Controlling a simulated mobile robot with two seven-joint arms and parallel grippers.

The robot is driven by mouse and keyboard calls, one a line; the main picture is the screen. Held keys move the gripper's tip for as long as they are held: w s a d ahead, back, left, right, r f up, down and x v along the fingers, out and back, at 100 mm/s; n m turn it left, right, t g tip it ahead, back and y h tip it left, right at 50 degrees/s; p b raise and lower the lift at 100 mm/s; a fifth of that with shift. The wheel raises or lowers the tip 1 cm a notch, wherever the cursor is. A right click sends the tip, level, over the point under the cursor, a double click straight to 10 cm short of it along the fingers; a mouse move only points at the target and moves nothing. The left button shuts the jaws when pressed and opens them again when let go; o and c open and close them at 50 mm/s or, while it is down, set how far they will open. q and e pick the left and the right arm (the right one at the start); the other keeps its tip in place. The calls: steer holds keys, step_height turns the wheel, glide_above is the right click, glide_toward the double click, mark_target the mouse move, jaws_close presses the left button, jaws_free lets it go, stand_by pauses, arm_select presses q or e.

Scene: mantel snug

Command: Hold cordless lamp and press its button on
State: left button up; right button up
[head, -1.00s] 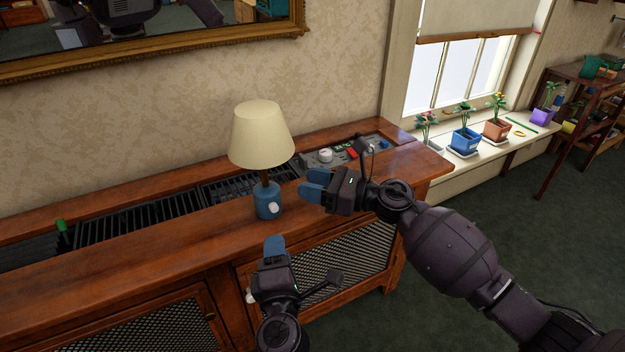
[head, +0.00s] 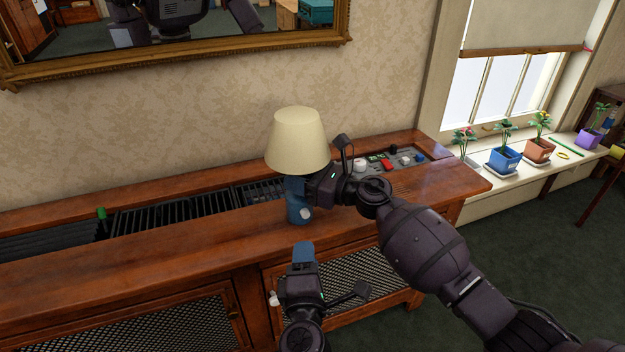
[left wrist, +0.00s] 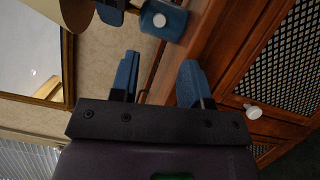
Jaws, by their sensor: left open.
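The cordless lamp has a cream shade (head: 298,140), a blue base (head: 298,208) and a white button (head: 306,213) on the base's front. It stands upright on the wooden cabinet top. My right gripper (head: 297,187) is at the lamp's stem, below the shade, with a blue finger in front of the stem; its grip is unclear. My left gripper (head: 303,252) is open and empty, below and in front of the base. In the left wrist view its fingers (left wrist: 158,80) are apart, and the base (left wrist: 176,24) with its button (left wrist: 159,19) shows beyond them.
The cabinet top (head: 150,247) has a slatted grille (head: 165,215) behind the lamp and a control panel (head: 400,158) to the right. A gilt-framed mirror (head: 200,50) hangs above. Potted plants (head: 505,158) stand on the windowsill. The front ledge left of the lamp is clear.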

steer(key=shift+w+a, duration=0.1)
steer(key=shift+a, duration=0.05)
jaws_close()
arm_select(q)
jaws_close()
stand_by(1.7)
steer(key=shift+w, duration=0.1)
